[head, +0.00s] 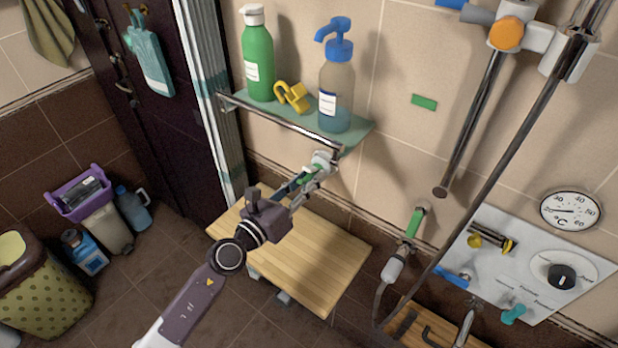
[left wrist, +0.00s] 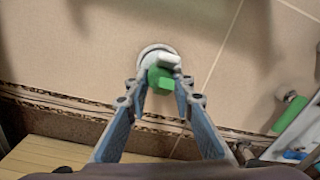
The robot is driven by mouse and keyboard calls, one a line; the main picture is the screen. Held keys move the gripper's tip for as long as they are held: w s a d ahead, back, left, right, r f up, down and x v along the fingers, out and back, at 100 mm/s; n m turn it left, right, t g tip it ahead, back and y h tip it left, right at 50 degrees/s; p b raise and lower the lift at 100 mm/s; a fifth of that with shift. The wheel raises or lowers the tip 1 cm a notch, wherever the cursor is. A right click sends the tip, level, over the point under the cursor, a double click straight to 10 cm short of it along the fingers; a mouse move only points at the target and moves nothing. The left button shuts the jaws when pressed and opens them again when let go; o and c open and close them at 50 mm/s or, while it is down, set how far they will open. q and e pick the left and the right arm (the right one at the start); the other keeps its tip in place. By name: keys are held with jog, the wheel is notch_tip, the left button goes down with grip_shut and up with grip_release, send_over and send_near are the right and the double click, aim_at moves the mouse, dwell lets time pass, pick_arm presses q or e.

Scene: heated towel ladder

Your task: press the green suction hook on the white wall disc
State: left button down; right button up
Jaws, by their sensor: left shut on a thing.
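My left gripper (head: 309,179) is shut on the green suction hook (left wrist: 160,79), whose green body sits between the blue-grey fingertips in the left wrist view. The hook shows only as a small green patch (head: 301,184) in the head view, mostly hidden by the fingers. The white wall disc (left wrist: 151,53) is on the beige tiles right behind the hook, partly covered by it. In the head view the white disc (head: 321,159) is just below the shelf's front rail. I cannot tell whether hook and disc touch. My right gripper is not in view.
A glass shelf (head: 300,118) with a chrome rail stands just above the gripper, holding a green bottle (head: 257,55), a yellow object (head: 292,96) and a blue-topped pump bottle (head: 336,78). A wooden bench (head: 318,262) is below. Shower pipes (head: 470,120) are to the right.

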pick_arm(q)
jog(key=shift+w+d, duration=0.4)
jog(key=shift+w, duration=0.2)
dwell(0.6)
jog(key=c, duration=1.6)
grip_release()
jog(key=v, duration=1.2)
jog(key=shift+d+r, duration=0.1)
